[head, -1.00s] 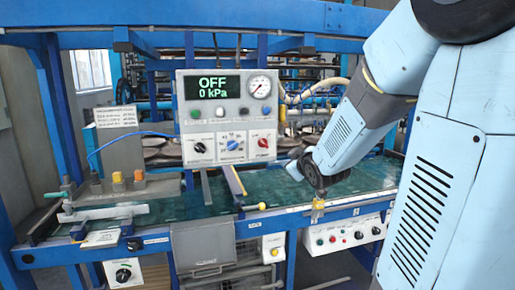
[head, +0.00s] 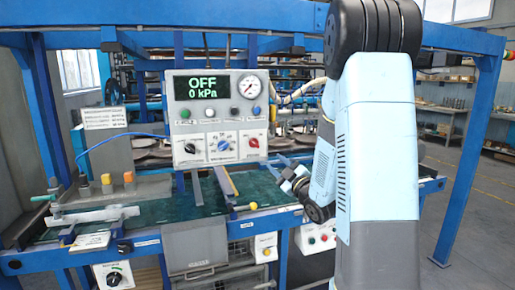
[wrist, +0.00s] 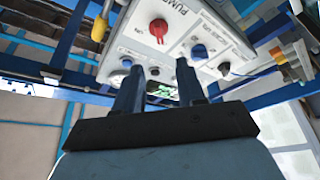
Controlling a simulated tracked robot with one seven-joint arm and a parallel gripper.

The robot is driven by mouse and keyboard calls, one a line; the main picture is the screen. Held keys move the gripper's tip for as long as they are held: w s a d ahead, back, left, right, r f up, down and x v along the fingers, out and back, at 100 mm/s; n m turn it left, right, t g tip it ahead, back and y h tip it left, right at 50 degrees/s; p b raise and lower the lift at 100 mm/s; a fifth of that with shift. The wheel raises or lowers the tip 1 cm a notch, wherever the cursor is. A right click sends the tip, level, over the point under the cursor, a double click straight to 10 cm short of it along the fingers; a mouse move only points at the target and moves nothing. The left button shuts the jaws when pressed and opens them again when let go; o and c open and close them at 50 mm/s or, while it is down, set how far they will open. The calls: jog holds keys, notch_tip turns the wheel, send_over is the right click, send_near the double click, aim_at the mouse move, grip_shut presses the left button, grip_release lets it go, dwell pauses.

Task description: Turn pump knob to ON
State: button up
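The grey control panel (head: 216,108) stands above the conveyor and its display (head: 195,87) reads OFF and 0 kPa. The red pump knob (head: 254,143) is at the lower right of the panel. In the wrist view, the panel appears inverted, with the red knob (wrist: 158,27) beside the word PUMP near the top. My gripper (wrist: 158,76) is open and empty, its two dark fingers apart and pointing toward the panel. The red knob lies beyond the fingertips, apart from them.
A blue knob (head: 223,145) and a black knob (head: 190,148) sit left of the red one. A gauge (head: 249,87) is above. A blue frame post (head: 470,150) stands at right.

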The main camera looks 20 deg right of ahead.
aim_at(255, 144)
jog(key=x, duration=1.2)
jog(key=shift+w+a, duration=0.15)
jog(key=shift+w, duration=0.1)
grip_shut()
